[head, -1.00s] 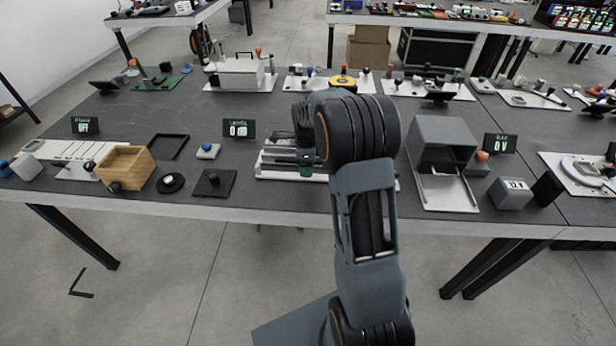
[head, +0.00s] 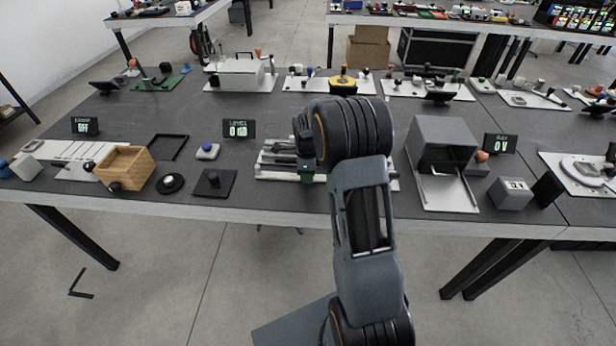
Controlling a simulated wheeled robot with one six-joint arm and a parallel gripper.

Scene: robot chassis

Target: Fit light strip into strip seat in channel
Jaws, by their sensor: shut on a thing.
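The pale channel fixture (head: 268,174) lies near the front edge of the table, left of my arm. My gripper (head: 288,158) is low over it, dark and partly hidden behind my own arm. It is shut on a thin piece that I take to be the light strip, but the strip is too small and covered to make out clearly. The strip seat in the channel cannot be told apart from here. A small green part (head: 306,178) shows at the channel just below the gripper. I cannot tell whether the strip touches the seat.
A display (head: 238,129) stands behind the channel. A grey open-fronted housing (head: 440,140) stands right of my arm. Fixtures with knobs line the back of the table.

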